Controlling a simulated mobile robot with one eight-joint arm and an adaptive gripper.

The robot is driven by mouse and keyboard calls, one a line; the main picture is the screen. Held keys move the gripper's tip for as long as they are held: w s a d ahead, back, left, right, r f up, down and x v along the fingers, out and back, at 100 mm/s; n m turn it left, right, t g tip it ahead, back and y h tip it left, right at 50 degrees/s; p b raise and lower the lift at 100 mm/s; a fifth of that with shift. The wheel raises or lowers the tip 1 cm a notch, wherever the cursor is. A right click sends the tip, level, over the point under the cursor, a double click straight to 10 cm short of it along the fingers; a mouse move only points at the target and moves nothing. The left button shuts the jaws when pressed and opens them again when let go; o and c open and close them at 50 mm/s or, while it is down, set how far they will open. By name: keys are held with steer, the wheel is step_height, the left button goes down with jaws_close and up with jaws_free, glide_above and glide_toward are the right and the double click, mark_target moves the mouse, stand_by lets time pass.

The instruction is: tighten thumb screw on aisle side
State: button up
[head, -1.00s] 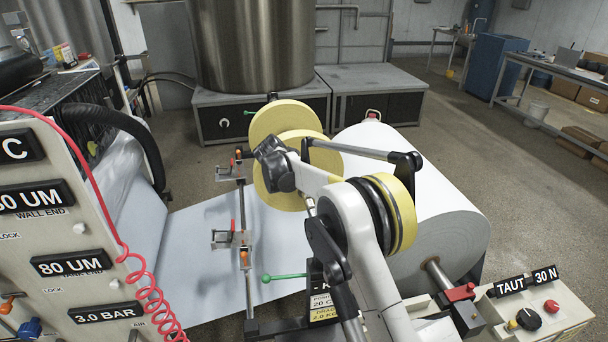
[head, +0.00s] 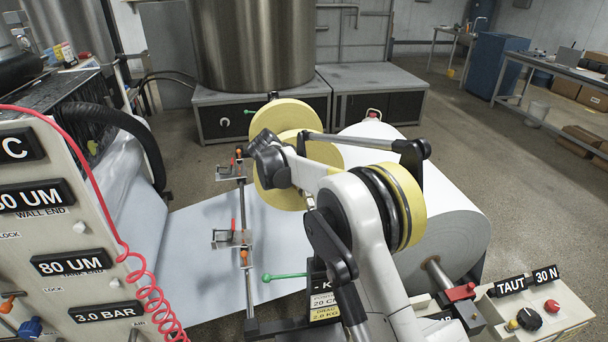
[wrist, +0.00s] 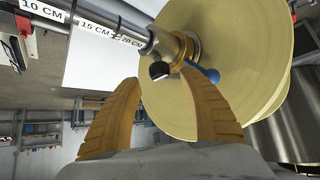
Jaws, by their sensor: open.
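In the wrist view, a dark knob with a pale end face (wrist: 158,70), which looks like the thumb screw, sticks out from a brass collar (wrist: 190,46) on a steel shaft (wrist: 115,22). A blue lever (wrist: 204,73) projects from the collar's other side. My gripper (wrist: 160,82) is open, its two orange fingers pointing at the collar. The knob shows between the fingertips, with nothing held. In the head view my gripper's end is mostly hidden beside the yellow discs (head: 285,112), and the knob cannot be seen.
A large yellow disc (wrist: 225,50) stands close behind the right finger. The shaft carries 10, 15 and 20 CM labels. In the head view, a white paper roll (head: 450,225) lies right of my arm, and a pale web (head: 200,270) runs to the left.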

steer(key=v, duration=0.8)
steer(key=shift+s+r, duration=0.25)
steer(key=s+d+r+n+g+y+b, duration=0.1)
steer(key=s+d+r, duration=0.4)
steer(key=s+d, duration=0.4)
steer(key=s+d+r+n+y, duration=0.1)
steer(key=s+d+r, duration=0.3)
steer(key=s+d, duration=0.5)
steer(key=s+d+f+n, duration=0.1)
steer(key=s+d+f, duration=0.2)
steer(key=s, duration=0.5)
steer(key=s+d+f+n+y+b, duration=0.1)
steer(key=s+d, duration=0.3)
steer(key=s, duration=0.4)
steer(key=s+d+f+n, duration=0.1)
steer(key=s+d+f, duration=0.2)
steer(key=s, duration=0.5)
steer(key=shift+s+d+f+y+b, duration=0.3)
steer(key=shift+f+y+b, duration=0.1)
steer(key=shift+f, duration=0.45)
